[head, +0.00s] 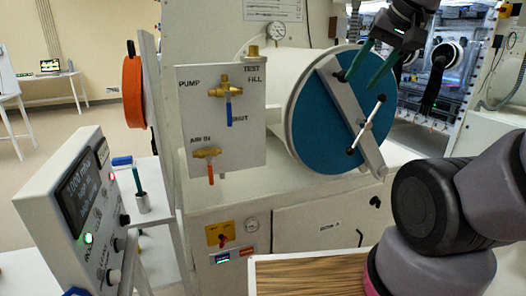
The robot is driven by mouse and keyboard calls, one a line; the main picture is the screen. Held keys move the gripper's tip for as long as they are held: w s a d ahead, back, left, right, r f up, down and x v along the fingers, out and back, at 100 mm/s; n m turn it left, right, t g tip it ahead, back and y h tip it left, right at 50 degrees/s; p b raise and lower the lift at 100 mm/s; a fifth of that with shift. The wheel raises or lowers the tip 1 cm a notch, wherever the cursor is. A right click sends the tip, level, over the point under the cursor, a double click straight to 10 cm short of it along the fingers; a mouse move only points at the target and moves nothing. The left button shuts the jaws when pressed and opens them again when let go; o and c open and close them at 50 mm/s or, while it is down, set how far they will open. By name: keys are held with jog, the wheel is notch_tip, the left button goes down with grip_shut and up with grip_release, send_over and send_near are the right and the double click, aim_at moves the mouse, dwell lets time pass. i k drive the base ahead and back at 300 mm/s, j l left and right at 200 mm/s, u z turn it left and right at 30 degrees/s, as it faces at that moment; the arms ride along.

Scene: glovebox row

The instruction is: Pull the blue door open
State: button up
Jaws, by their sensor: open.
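The blue door (309,122) is a round disc on the end of a white cylinder, right of the middle in the head view. It looks shut against the cylinder. A grey bar (338,103) crosses it diagonally, and a thin white handle with black ends (367,124) sits over the bar's lower half. My gripper (359,83) comes down from the upper right with its two green fingers apart and nothing between them. The fingers overlap the door's upper right part in the picture, near the handle's upper end. Whether they touch anything cannot be told.
A valve panel (196,130) stands left of the door. An orange disc (133,91) is further left, and a grey instrument box (75,205) is at the front left. A wood-topped tray (300,278) lies below. My arm fills the lower right.

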aim_at(327, 106)
jog(key=k+l, duration=0.15)
jog(key=k, duration=0.25)
jog(key=k+l, duration=0.15)
jog(key=k, duration=0.25)
jog(key=j+z, duration=0.05)
